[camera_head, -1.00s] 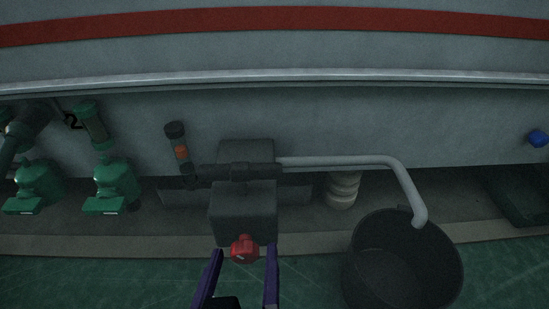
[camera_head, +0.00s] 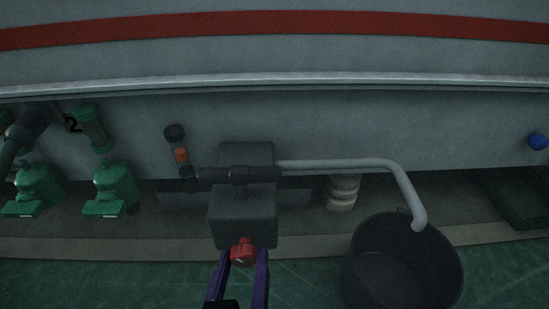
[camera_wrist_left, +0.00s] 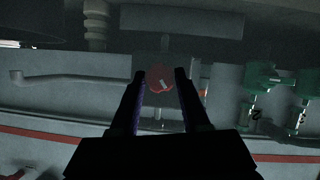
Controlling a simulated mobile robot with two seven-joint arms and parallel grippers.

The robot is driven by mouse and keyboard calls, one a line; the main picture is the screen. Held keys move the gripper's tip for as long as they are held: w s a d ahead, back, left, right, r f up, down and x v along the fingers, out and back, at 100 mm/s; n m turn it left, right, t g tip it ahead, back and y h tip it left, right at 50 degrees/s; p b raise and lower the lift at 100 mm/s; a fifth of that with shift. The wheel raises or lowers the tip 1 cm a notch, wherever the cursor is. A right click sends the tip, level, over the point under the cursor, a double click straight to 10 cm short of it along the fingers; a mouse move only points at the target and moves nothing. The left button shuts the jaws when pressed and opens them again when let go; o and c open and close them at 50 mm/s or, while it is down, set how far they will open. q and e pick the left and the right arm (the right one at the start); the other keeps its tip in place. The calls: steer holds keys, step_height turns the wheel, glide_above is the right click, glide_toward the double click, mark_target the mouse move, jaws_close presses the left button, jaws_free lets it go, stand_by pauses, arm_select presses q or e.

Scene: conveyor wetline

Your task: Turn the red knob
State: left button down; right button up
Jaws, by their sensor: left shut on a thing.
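The red knob (camera_head: 243,251) sits on the front of a dark grey box (camera_head: 243,213), low in the middle of the head view. It has a pale mark on its face. My left gripper (camera_head: 244,257) comes up from the bottom edge with its purple fingers on either side of the knob, shut on it. In the left wrist view the knob (camera_wrist_left: 160,79) shows between the two fingertips (camera_wrist_left: 160,77), with its pale mark slanted. My right gripper is in neither view.
A grey pipe (camera_head: 340,163) runs right from the box and bends down into a black bucket (camera_head: 403,262) on the green floor. Green pumps (camera_head: 109,188) stand at the left. A blue knob (camera_head: 538,141) is far right.

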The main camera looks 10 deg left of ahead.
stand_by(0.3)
arm_select(q)
steer(key=shift+a+f+n+t+h, duration=0.1)
steer(key=shift+n+t+h, duration=0.2)
steer(key=shift+n+h, duration=0.6)
steer(key=n, duration=0.1)
steer(key=n+t+h, duration=0.1)
steer(key=n, duration=0.1)
steer(key=shift+s+a+f+h, duration=0.1)
steer(key=shift+h, duration=0.2)
steer(key=n+t, duration=0.1)
steer(key=n, duration=0.2)
steer(key=shift+f+h, duration=0.1)
steer(key=shift+h, duration=0.3)
steer(key=n+t, duration=0.1)
steer(key=n, duration=0.2)
steer(key=shift+t, duration=0.3)
steer(key=shift+n, duration=0.4)
steer(key=shift+c, duration=1.9)
jaws_free()
